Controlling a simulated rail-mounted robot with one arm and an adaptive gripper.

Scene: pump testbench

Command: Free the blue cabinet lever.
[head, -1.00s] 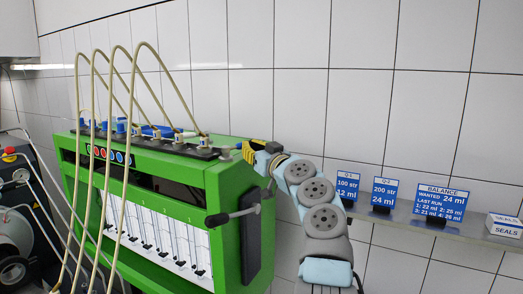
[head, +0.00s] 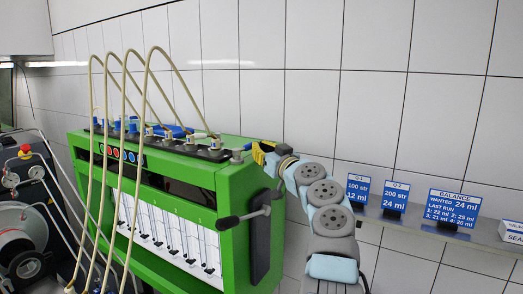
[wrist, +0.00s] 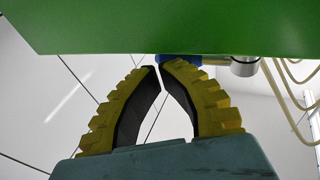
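The green cabinet (head: 235,188) stands in the left half of the head view, and its green panel (wrist: 150,25) spans the top of the wrist view. A long blue piece (head: 180,131) lies on the cabinet's top behind the row of fittings; I cannot tell whether it is the lever. In the wrist view a blue part (wrist: 180,59) shows beyond the fingertips, partly hidden. My gripper (head: 263,153) is at the cabinet's upper right corner. In the wrist view its yellow-ribbed fingers (wrist: 159,67) meet almost tip to tip, with nothing visible between them.
A black-knobbed handle (head: 245,217) sticks out from the cabinet's right side. Beige hoses (head: 120,150) arch over the cabinet's top and front. A wall shelf (head: 480,236) with blue signs (head: 454,211) is at right. A machine with a red knob (head: 25,149) stands at far left.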

